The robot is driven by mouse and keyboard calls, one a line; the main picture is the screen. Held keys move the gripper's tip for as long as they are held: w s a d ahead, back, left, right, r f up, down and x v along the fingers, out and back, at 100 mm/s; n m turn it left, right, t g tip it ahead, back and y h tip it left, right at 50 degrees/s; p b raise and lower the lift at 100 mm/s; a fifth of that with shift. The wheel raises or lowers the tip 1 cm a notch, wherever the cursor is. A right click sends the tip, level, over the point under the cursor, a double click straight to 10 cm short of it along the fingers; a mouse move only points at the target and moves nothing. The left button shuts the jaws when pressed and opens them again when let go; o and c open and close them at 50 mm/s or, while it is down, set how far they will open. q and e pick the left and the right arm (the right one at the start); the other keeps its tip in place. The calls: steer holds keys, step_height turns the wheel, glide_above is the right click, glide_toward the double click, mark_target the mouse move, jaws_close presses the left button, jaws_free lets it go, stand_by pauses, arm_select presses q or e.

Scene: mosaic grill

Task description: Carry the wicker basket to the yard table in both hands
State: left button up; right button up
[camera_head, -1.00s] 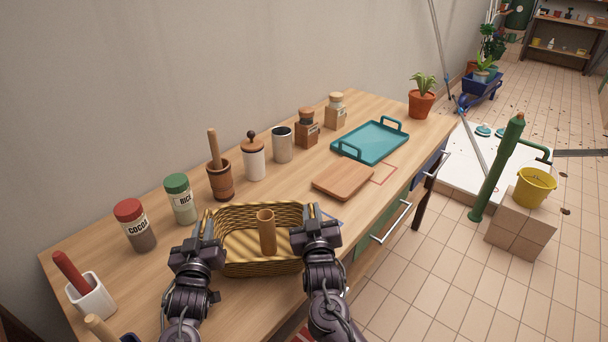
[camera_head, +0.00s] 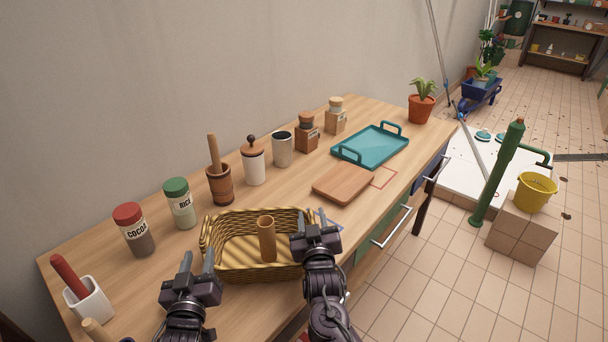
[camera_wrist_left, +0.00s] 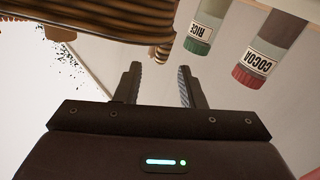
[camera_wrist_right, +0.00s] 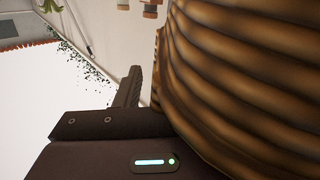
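The wicker basket (camera_head: 225,262) sits on the wooden worktop, with an upright wooden cylinder (camera_head: 267,240) inside it. My left gripper (camera_head: 198,264) is open and empty, in front of the basket's left end and apart from it. Its two spread fingers (camera_wrist_left: 160,85) show in the left wrist view, with the basket (camera_wrist_left: 100,22) beyond them. My right gripper (camera_head: 313,228) is at the basket's right end wall. In the right wrist view one finger stands apart from the wicker wall (camera_wrist_right: 235,85), and the wall hides the other. I cannot identify the yard table.
Cocoa (camera_head: 134,230) and rice (camera_head: 180,203) jars, a mortar (camera_head: 219,186) and several canisters line the wall side. A cutting board (camera_head: 343,184) and teal tray (camera_head: 370,147) lie right of the basket. A green pump (camera_head: 497,175) and yellow bucket (camera_head: 536,193) stand beyond the worktop.

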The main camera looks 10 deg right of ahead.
steer(key=shift+s, duration=0.2)
arm_select(q)
steer(key=s, duration=0.5)
steer(key=shift+a, duration=0.35)
arm_select(e)
steer(key=s+a, duration=0.1)
steer(key=s, duration=1)
steer(key=shift+s+a, duration=0.25)
steer(key=shift+a, duration=0.05)
steer(key=shift+f, duration=0.1)
